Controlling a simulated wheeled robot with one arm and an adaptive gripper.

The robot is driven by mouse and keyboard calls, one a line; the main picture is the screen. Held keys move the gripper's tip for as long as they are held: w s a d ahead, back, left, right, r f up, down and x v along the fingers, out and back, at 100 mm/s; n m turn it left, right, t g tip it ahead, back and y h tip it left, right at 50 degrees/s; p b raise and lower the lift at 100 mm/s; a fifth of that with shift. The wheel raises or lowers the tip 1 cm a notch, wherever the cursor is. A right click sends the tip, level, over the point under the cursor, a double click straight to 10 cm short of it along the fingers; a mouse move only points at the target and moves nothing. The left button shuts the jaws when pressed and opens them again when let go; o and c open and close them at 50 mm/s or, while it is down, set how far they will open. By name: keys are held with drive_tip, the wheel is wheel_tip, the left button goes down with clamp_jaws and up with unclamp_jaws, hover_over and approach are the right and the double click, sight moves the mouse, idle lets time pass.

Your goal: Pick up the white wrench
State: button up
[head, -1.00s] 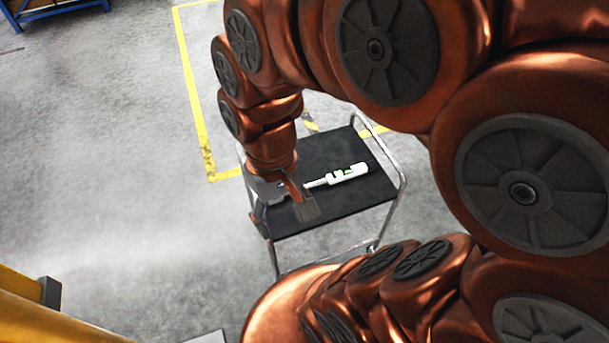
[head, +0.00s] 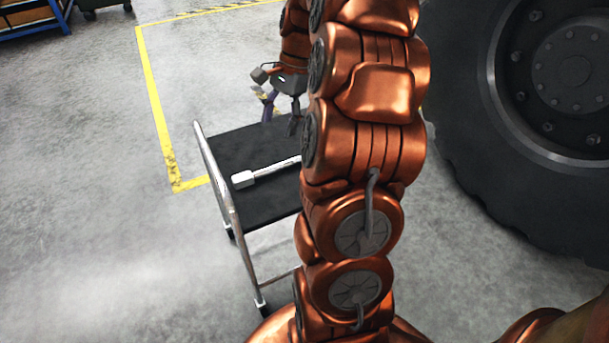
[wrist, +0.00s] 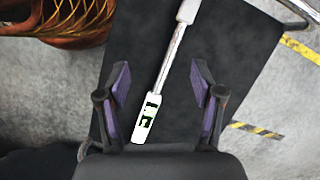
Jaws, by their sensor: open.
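The white wrench (head: 272,170) lies flat on the black top of a cart (head: 232,148). In the head view its blocky white end and shaft show; its right end is hidden behind my arm. In the wrist view the wrench (wrist: 170,58) runs diagonally, its white end with green and black marks lying between my fingers in the picture. My gripper (wrist: 161,72) is open with purple finger pads, one on each side of that end, and nothing held. In the head view my gripper (head: 281,112) is over the cart's far edge. Its height above the wrench is unclear.
The cart has metal side rails (head: 218,183). A large black tyre (head: 470,130) stands at the right. A yellow floor line (head: 155,110) runs behind the cart. The floor at the left is clear. A blue rack (head: 35,25) stands at the back left.

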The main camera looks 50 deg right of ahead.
sight(296, 160)
drive_tip(key=d+f+m+b, duration=0.1)
drive_tip(key=d+f, duration=0.2)
drive_tip(key=d+f+m+b, duration=0.2)
drive_tip(key=d+f, duration=0.1)
drive_tip(key=d, duration=0.1)
drive_tip(key=d+f+m+t+b, duration=0.1)
drive_tip(key=d+f+b, duration=0.1)
drive_tip(key=d+f, duration=0.1)
drive_tip(key=shift+s+d+m, duration=0.25)
drive_tip(key=shift+d+m, duration=0.05)
drive_tip(key=shift+d, duration=0.25)
drive_tip(key=shift+f, duration=0.2)
drive_tip(key=shift+s+b+x, duration=0.1)
drive_tip(key=shift+b+x, duration=0.75)
drive_tip(key=shift+x, duration=0.95)
drive_tip(key=shift+s+b+x, duration=0.15)
drive_tip(key=shift+b+x, duration=0.7)
drive_tip(key=shift+x, duration=0.95)
drive_tip(key=shift+c, duration=0.2)
clamp_jaws()
